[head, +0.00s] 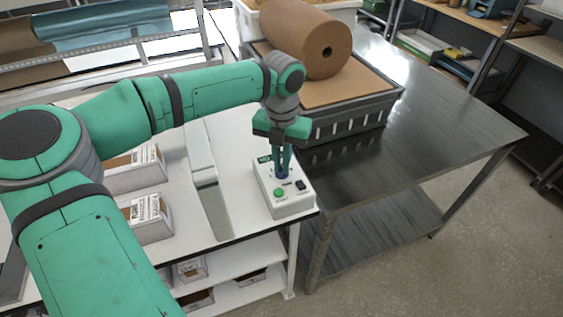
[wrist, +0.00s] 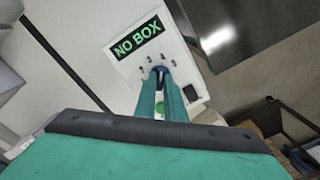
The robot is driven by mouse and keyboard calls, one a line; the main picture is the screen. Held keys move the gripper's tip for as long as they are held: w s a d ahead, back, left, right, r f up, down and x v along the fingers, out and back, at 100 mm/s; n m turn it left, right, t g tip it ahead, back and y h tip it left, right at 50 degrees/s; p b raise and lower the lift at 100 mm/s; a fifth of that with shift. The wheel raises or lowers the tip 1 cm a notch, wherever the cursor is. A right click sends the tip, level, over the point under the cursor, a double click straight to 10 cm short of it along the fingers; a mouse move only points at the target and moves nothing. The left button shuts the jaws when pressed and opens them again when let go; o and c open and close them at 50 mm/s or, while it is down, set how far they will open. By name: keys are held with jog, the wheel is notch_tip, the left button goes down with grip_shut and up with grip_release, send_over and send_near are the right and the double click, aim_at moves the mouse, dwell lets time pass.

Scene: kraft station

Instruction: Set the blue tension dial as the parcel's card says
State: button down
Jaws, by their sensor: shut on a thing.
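The blue tension dial (wrist: 159,70) sits on the white control box (head: 286,208) at the right end of the white table. My gripper (head: 284,172) points down at the box, and its two green fingers (wrist: 161,92) are shut on the dial. The fingers hide most of the dial, so its pointer setting cannot be read. Small marks lie around the dial in the wrist view, too small to read surely. The box's display (wrist: 138,37) reads "NO BOX" in green. Parcels (head: 150,218) with printed labels stand on the white table at left; their text is too small to read.
A green button (head: 278,192) and a black switch (head: 301,185) are on the box close to my fingers. A grey crate (head: 345,122) with a brown paper roll (head: 305,40) stands behind. The steel table (head: 440,110) at right is mostly clear.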

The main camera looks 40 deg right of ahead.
aim_at(281, 167)
jog(key=c, duration=1.8)
grip_release()
jog(key=shift+c, duration=0.2)
notch_tip(281, 167, up, 11)
jog(key=shift+f, duration=0.1)
